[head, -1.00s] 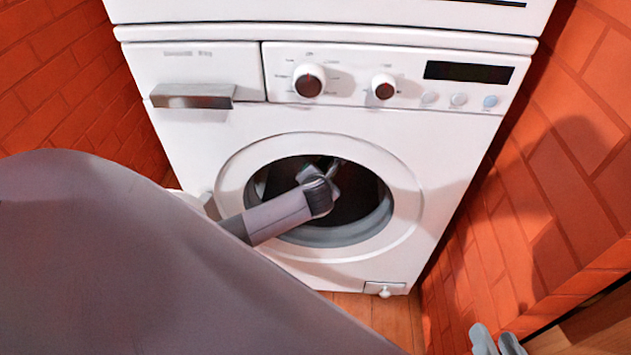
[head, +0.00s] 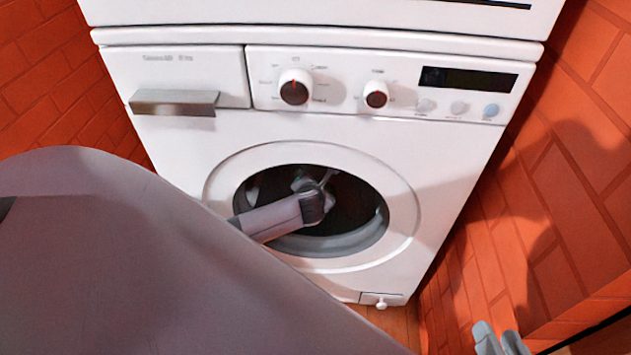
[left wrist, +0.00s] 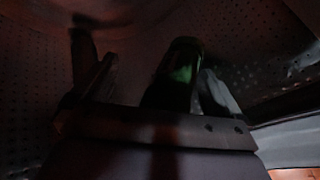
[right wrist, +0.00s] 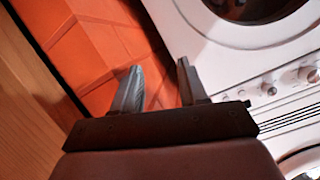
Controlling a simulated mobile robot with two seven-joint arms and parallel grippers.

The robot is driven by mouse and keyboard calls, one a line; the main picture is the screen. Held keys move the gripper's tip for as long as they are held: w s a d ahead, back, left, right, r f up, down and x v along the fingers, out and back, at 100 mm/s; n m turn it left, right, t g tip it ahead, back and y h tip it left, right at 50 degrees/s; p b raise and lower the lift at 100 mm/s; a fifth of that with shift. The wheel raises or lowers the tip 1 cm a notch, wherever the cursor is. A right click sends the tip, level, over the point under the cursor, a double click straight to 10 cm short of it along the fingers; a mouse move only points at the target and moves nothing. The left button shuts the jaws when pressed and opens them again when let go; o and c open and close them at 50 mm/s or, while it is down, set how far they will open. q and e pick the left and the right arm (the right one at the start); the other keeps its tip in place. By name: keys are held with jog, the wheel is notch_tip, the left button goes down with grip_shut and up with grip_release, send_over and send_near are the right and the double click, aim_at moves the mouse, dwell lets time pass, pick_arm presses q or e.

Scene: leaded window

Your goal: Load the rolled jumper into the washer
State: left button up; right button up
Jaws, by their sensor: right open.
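The washer (head: 400,140) is white, with its round opening facing me and a dark drum (head: 355,205) inside. My left gripper (head: 322,182) reaches into this opening. In the left wrist view, the fingers of my left gripper (left wrist: 160,85) stand wide apart inside the dim, perforated drum. A dark green roll, which looks like the rolled jumper (left wrist: 178,75), lies between or just past them. A gap shows on its left side; its lower end is hidden. The jumper cannot be made out in the head view. My right gripper (head: 500,342) is open and empty, low in front of the washer's right side.
Orange brick walls stand close on the left (head: 40,90) and right (head: 570,200) of the washer. My left arm covers the lower left of the head view. Another white appliance (head: 330,12) sits above the washer.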

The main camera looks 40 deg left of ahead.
pick_arm(q)
jog(key=shift+s+d+r, duration=0.1)
jog(key=shift+s+r, duration=0.05)
jog(key=shift+s, duration=0.05)
jog(key=p+v, duration=0.4)
jog(key=v, duration=0.2)
jog(key=shift+s+d+r+p, duration=0.15)
jog(key=shift+s+r+p, duration=0.05)
jog(key=shift+p, duration=0.15)
pick_arm(e)
jog(key=d, duration=0.1)
jog(key=d+h, duration=0.1)
jog(key=s+d+h, duration=0.1)
jog(key=shift+d+r+n, duration=0.35)
jog(key=shift+r+n, duration=0.05)
jog(key=shift+s, duration=0.1)
